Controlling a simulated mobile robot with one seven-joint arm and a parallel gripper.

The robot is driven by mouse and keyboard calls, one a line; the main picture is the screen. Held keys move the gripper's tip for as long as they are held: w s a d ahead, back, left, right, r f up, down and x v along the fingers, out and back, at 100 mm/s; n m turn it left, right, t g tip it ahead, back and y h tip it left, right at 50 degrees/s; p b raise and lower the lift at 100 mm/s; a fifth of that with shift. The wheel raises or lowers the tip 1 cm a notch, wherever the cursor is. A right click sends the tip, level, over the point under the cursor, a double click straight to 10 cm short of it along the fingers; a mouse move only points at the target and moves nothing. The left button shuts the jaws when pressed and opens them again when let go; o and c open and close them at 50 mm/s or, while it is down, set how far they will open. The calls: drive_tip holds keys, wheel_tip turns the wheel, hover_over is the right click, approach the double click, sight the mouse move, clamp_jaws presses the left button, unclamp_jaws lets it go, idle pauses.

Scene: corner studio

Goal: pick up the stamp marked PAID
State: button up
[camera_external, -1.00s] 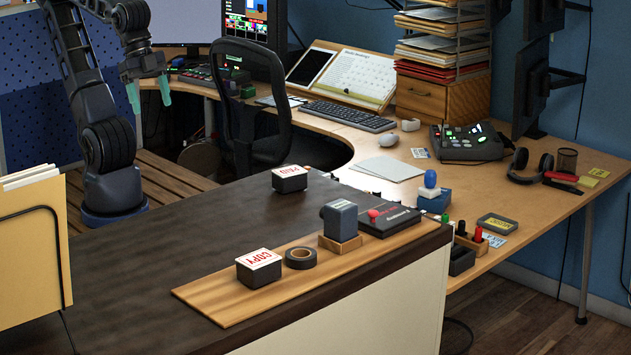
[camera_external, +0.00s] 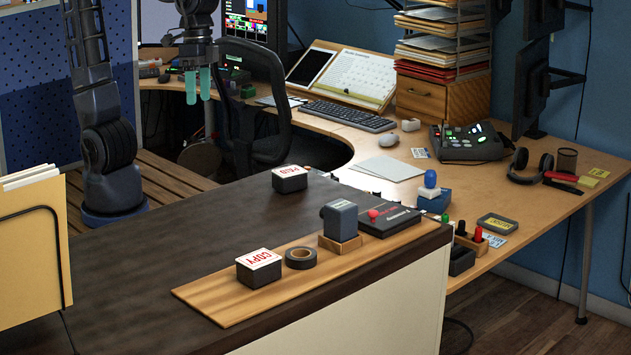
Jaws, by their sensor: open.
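The stamp marked PAID (camera_external: 290,179) is a dark block with a white top and red lettering. It stands on the dark counter top (camera_external: 190,225), near its far edge. My gripper (camera_external: 198,86) is open and empty, with two teal fingertips pointing down. It hangs well above and to the left of the PAID stamp, in front of the far desk. A similar stamp marked COPY (camera_external: 259,268) stands on a wooden board (camera_external: 220,300) nearer the camera.
A tape roll (camera_external: 300,258), a grey block-shaped device (camera_external: 340,222) and a black ink pad box (camera_external: 388,219) stand to the right. A black chair (camera_external: 250,110) is behind the counter. A folder holder (camera_external: 28,245) stands at the left. The counter around the PAID stamp is clear.

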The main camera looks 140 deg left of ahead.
drive_tip(key=w+a+f+n+g+h, duration=0.15)
drive_tip(key=w+a+n, duration=0.35)
drive_tip(key=w, duration=0.5)
drive_tip(key=n+g+h, duration=0.1)
drive_tip(key=n+h, duration=0.1)
drive_tip(key=n, duration=0.2)
approach(290, 170)
drive_tip(key=x, duration=0.5)
drive_tip(key=shift+w+d, duration=0.25)
drive_tip(key=shift+w, duration=0.15)
drive_tip(key=shift+s+a+x, duration=0.1)
drive_tip(key=shift+s+x, duration=0.05)
drive_tip(key=shift+x, duration=1.25)
drive_tip(key=shift+s+a+x, duration=0.1)
drive_tip(key=shift+s+x, duration=0.1)
drive_tip(key=shift+x, duration=1.15)
drive_tip(key=c, duration=1.1)
